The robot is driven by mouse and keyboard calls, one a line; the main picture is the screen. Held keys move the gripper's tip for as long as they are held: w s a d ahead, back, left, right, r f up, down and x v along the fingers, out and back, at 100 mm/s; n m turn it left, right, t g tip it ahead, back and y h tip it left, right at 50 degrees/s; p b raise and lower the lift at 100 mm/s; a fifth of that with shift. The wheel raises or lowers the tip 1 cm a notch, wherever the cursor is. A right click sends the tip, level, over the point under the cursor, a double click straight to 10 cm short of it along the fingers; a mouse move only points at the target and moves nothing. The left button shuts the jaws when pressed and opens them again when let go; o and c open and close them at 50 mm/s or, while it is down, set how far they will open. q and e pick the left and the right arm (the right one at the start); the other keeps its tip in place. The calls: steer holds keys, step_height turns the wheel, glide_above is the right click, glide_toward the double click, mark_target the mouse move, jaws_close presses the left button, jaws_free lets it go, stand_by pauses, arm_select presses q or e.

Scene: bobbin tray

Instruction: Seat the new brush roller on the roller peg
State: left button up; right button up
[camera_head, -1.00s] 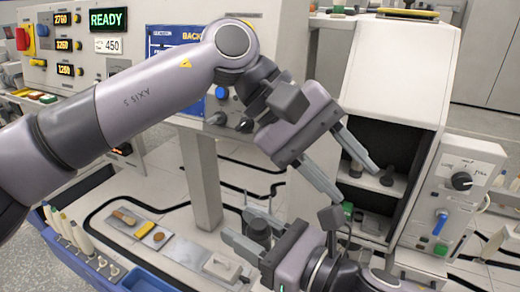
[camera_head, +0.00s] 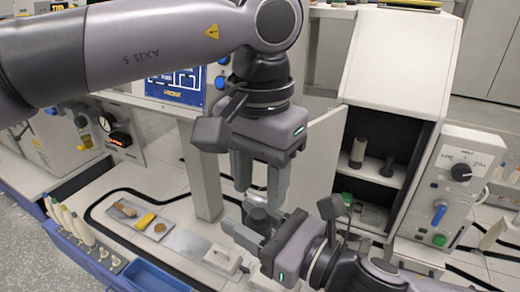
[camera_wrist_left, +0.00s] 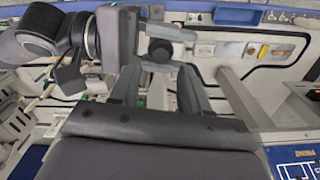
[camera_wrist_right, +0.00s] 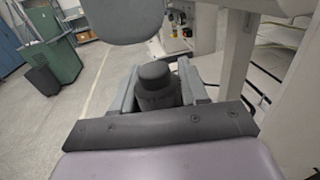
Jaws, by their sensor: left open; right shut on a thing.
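A dark, stepped cylindrical piece (camera_head: 257,214) with a round knob-like top stands upright in my right gripper (camera_head: 250,222), which is shut on it. It also shows in the right wrist view (camera_wrist_right: 156,85) and the left wrist view (camera_wrist_left: 159,50). I cannot tell for sure whether it is the new brush roller. My left gripper (camera_head: 260,186) is open, pointing down just above it; contact cannot be told. On the shelf inside the white cabinet, a pale cylinder with a dark top (camera_head: 358,152) stands left of a short dark peg-like piece (camera_head: 387,167). Which is the roller peg is unclear.
A grey tray (camera_head: 184,240) with small coloured items lies on the bench at left. A blue bin (camera_head: 147,277) is at the front edge. A control box (camera_head: 455,190) stands right of the open cabinet. A pale column (camera_head: 206,180) rises behind my grippers.

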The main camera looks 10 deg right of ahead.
mark_target(260, 213)
arm_select(q)
step_height(260, 213, down, 6)
steer(key=shift+f, duration=0.1)
stand_by(0.4)
steer(key=c, duration=0.7)
arm_select(e)
steer(key=o, duration=1.1)
steer(key=shift+o, duration=0.2)
